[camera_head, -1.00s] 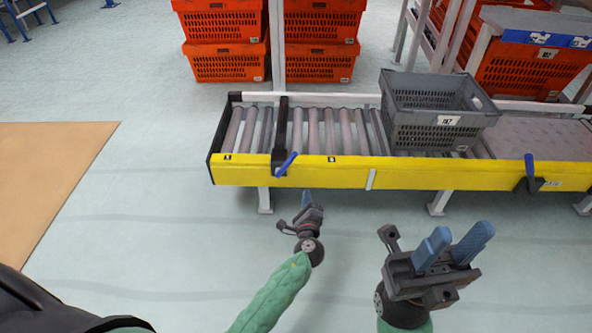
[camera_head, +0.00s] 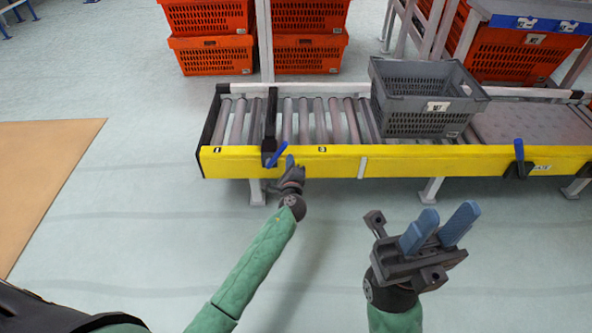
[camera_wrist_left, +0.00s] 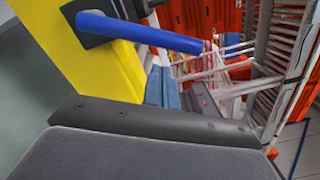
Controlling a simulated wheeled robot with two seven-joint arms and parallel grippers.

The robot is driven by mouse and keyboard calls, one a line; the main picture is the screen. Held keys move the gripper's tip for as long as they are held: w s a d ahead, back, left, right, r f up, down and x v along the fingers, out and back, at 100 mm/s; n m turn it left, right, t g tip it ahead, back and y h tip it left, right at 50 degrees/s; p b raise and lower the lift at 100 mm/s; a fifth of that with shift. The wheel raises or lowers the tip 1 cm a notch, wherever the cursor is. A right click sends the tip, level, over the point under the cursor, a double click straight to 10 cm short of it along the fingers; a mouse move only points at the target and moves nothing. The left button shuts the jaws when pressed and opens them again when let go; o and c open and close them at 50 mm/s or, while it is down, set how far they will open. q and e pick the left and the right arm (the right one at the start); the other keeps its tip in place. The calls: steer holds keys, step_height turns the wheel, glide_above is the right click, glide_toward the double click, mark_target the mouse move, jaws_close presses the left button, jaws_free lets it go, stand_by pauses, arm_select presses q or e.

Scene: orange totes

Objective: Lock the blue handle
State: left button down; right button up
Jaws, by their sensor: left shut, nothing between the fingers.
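The blue handle (camera_head: 276,154) is fixed to a black bracket on the yellow front rail, near the left end of the roller conveyor. It slants up to the right; in the left wrist view the handle (camera_wrist_left: 140,32) is a blue bar jutting from a black mount. My left gripper (camera_head: 290,162) is shut and empty, its fingertips close beside the handle. Its blue fingers also show in the left wrist view (camera_wrist_left: 162,88), just below the bar; I cannot tell whether they touch. My right gripper (camera_head: 439,224) is open and empty, in front of the conveyor.
A second blue handle (camera_head: 519,150) is on the rail at the right. A grey crate (camera_head: 420,70) stands on the rollers. The yellow rail (camera_head: 400,160) edges the conveyor. Stacked orange totes (camera_head: 210,55) stand behind. The floor in front is clear.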

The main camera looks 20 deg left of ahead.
mark_target(280, 152)
arm_select(q)
steer(key=shift+a+r, duration=0.3)
steer(key=shift+a, duration=0.3)
steer(key=shift+s+a+r+n, duration=0.15)
steer(key=shift+a+r+n, duration=0.2)
steer(key=shift+n, duration=0.15)
steer(key=shift+s+a+r+n, duration=0.1)
steer(key=shift+a+r+n, duration=0.2)
steer(key=shift+n, duration=0.25)
steer(key=shift+s+a+r+n, duration=0.15)
steer(key=shift+a+n, duration=0.2)
steer(key=shift+n, duration=0.2)
steer(key=s+a+n, duration=0.2)
steer(key=a+n, duration=0.5)
steer(key=n, duration=0.2)
steer(key=shift+r+p, duration=0.4)
steer(key=shift+p, duration=0.05)
steer(key=shift+h, duration=0.3)
steer(key=shift+w, duration=0.1)
